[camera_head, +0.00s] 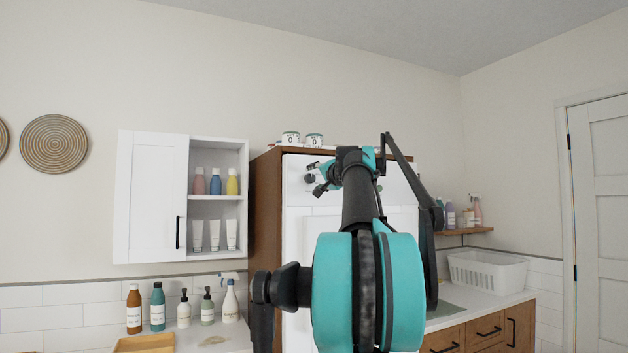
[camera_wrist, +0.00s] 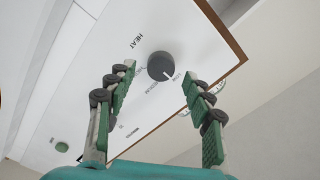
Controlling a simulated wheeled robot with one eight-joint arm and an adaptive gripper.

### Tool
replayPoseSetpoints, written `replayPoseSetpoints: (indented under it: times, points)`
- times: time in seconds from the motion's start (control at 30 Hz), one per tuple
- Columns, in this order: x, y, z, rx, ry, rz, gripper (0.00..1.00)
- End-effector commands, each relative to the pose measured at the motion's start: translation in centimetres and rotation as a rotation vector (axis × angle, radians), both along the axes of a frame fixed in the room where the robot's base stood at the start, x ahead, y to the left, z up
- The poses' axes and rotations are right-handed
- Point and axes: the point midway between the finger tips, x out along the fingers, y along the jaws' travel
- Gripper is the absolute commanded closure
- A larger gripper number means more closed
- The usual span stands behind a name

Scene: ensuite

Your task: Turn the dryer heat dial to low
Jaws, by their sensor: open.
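The heat dial (camera_wrist: 161,66) is a dark grey round knob on the white dryer panel (camera_wrist: 110,55), beside the word HEAT. A small white mark shows on its lower right edge, near a label that seems to read LOW. Another label, seemingly MEDIUM, lies below the dial. My gripper (camera_wrist: 157,75) is open, its green-padded fingers to the left and right of the dial in the wrist view; contact cannot be told. In the head view my gripper (camera_head: 322,183) is small in front of the white dryer (camera_head: 297,220), and my arm hides much of it.
The dryer stands in a brown wooden surround (camera_head: 263,225). Left of it are an open white wall cabinet (camera_head: 153,200) and bottles on a counter. To the right are a shelf (camera_head: 467,231) with bottles and a white basket (camera_head: 487,270). Jars (camera_head: 291,139) stand on top.

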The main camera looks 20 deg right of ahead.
Motion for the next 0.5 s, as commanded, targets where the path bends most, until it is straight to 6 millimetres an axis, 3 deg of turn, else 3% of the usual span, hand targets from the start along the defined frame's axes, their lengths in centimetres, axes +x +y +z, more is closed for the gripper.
replayPoseSetpoints:
  times: [0.3, 0.5]
  points:
    - [-6.5, -0.3, 0.0, 0.000, 0.000, -0.004, 0.48]
    - [-9.2, -0.4, 0.0, -0.001, 0.000, -0.002, 0.48]
